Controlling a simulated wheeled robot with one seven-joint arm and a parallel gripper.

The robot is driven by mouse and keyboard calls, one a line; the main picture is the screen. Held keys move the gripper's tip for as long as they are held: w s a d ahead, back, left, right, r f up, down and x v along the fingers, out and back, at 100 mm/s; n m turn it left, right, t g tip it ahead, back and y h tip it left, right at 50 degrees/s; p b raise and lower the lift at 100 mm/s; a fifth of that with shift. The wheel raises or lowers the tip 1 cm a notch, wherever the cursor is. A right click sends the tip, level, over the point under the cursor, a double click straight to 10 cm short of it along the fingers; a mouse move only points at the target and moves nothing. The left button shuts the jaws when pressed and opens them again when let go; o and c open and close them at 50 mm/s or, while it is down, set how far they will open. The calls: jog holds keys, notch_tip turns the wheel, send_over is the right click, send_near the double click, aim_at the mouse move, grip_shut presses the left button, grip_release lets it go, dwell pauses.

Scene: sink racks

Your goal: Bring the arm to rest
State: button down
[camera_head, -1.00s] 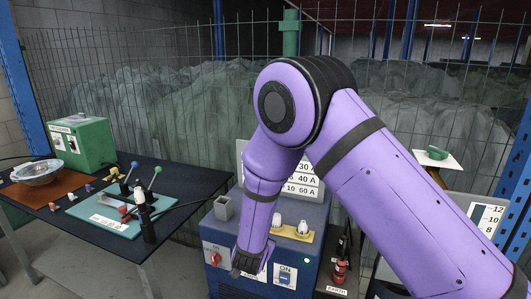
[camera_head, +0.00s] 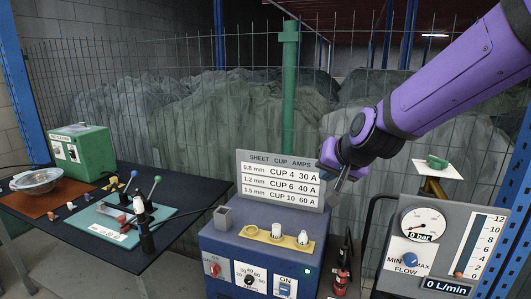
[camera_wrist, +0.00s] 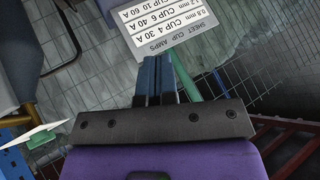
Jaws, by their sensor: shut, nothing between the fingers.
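My purple arm (camera_head: 455,75) comes in from the upper right and is raised above the work area. My gripper (camera_head: 334,194) hangs in the air at the right end of the amps sign (camera_head: 280,178), in front of the wire fence. In the wrist view, the blue fingers of my gripper (camera_wrist: 155,75) lie together, with nothing between them. The sign (camera_wrist: 168,22) shows upside down beyond the fingertips.
A blue power box (camera_head: 262,252) stands below, bearing a yellow holder (camera_head: 262,236) with white cups. A grey gauge panel (camera_head: 440,245) stands at the right. A dark table (camera_head: 185,215) with a green box (camera_head: 80,150) is at the left.

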jog(key=s+d+r+g+h, duration=0.1)
jog(key=s+d+r, duration=0.1)
jog(key=s+d, duration=0.3)
jog(key=s+d+r+n+g+h, duration=0.1)
jog(key=s+d, duration=0.5)
jog(key=s, duration=0.6)
jog(key=s+d+r+n+g+h, duration=0.1)
jog(key=s+d+r, duration=0.2)
jog(key=s, duration=0.6)
jog(key=shift+s+d, duration=0.25)
jog(key=shift+d, duration=0.9)
